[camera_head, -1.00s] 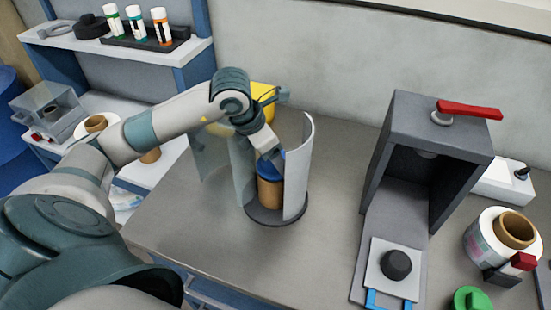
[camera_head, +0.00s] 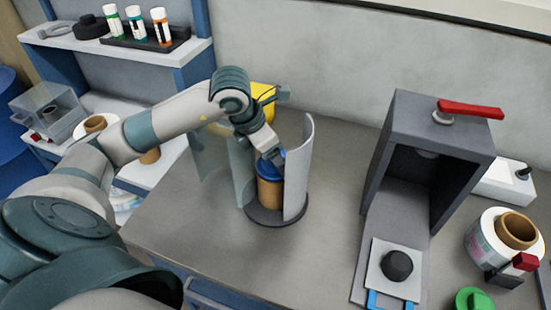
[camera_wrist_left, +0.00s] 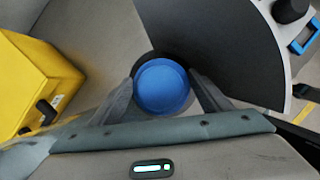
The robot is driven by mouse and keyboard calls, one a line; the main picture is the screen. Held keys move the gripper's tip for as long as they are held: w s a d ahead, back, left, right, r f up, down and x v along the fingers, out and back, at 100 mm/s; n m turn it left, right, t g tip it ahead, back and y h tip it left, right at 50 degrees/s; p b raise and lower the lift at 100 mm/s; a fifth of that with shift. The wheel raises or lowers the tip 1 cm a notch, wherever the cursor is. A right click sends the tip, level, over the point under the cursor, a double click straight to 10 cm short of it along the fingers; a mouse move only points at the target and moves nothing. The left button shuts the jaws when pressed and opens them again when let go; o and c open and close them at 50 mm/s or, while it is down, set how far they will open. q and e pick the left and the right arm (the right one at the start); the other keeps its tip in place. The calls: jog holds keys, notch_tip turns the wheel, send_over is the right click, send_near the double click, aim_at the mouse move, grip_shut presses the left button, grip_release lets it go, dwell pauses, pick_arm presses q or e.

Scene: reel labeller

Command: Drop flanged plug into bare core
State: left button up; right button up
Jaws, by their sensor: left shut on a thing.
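The blue flanged plug (camera_head: 268,171) sits at the top of the brown bare core (camera_head: 270,194). The core stands upright on a dark round base (camera_head: 277,215), between curved grey walls (camera_head: 298,166). My left gripper (camera_head: 275,155) reaches down from above and is shut on the plug. In the left wrist view the plug (camera_wrist_left: 161,87) shows as a round blue top between the two fingers (camera_wrist_left: 163,98). The wrist view hides the core below it, so I cannot tell how deep the plug sits. My right gripper is out of view.
A yellow box (camera_head: 263,93) stands behind the curved walls. A grey press-like housing (camera_head: 426,165) with a red lever (camera_head: 470,109) stands to the right. A labelled reel (camera_head: 484,247) lies at the far right.

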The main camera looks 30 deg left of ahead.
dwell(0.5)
pick_arm(q)
jog(key=shift+f+b, duration=0.65)
jog(key=shift+b, duration=0.05)
jog(key=o, duration=0.9)
jog(key=shift+r, duration=0.1)
jog(key=shift+p+v, duration=2.2)
jog(key=shift+v, duration=3.2)
